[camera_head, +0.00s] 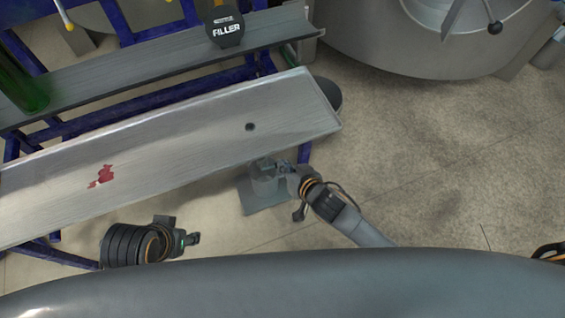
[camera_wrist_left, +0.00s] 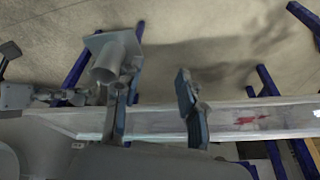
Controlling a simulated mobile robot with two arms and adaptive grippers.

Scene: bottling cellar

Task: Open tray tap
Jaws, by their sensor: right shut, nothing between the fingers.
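The long metal tray (camera_head: 215,130) slopes across the left half of the head view, with a dark round drain hole near its right end and a red stain further left. No tap can be made out; the tray's underside is hidden. A grey cylinder on a square plate (camera_head: 264,200) is below the tray's front edge; it also shows in the left wrist view (camera_wrist_left: 108,62). My right gripper (camera_head: 284,172) is shut and empty, close beside that cylinder; contact cannot be told. My left gripper (camera_head: 184,230) is in front of the tray, its fingers apart and empty in the left wrist view (camera_wrist_left: 155,105).
A blue frame (camera_head: 60,256) carries the tray. Behind it is a dark shelf (camera_head: 150,75) with a green bottle (camera_head: 22,85) and a black "FILLER" sign (camera_head: 226,28). A large round metal vessel (camera_head: 400,55) stands at the back right. The floor on the right is clear.

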